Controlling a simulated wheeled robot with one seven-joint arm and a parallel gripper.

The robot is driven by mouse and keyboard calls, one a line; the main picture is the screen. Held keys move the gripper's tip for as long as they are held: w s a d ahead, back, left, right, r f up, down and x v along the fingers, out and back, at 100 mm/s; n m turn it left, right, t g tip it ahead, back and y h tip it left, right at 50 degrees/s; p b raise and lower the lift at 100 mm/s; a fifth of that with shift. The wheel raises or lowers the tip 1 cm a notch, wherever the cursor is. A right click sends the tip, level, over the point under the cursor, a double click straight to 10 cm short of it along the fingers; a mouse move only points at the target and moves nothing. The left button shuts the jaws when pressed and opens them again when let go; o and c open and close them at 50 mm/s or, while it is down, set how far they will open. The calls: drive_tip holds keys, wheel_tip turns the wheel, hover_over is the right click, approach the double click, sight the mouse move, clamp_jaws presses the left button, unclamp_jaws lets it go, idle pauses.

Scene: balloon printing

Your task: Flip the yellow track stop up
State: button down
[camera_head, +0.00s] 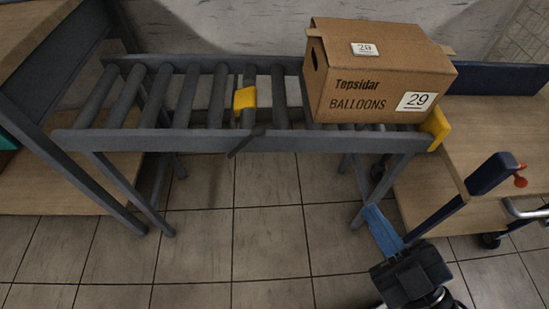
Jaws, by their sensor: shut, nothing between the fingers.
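Another yellow piece (437,127) is at the right end of the track, beside the box's lower right corner. I cannot tell which is the named track stop. My gripper (373,213) is at lower right, its blue fingers together and empty, pointing up-left. In the picture it lies below the right yellow piece, apart from both.
A cardboard box (352,88) marked "BALLOONS 29" sits on the right part of the roller track (190,140). A wooden cart (500,140) with a dark blue post and red knob (520,180) stands at right. Tiled floor (240,240) in front is open.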

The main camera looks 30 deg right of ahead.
drive_tip(key=w+d+f+n+y+b, duration=0.1)
drive_tip(key=w+f+n+y+b, duration=1.1)
drive_tip(key=w+f+n, duration=0.2)
drive_tip(key=shift+d+f+n+g, duration=0.15)
drive_tip(key=shift+d+n+g, duration=0.15)
drive_tip(key=shift+n+g, duration=0.1)
drive_tip(key=shift+w, duration=0.15)
drive_tip(key=b+x, duration=0.1)
drive_tip(key=x, duration=1.3)
drive_tip(key=shift+b, duration=0.3)
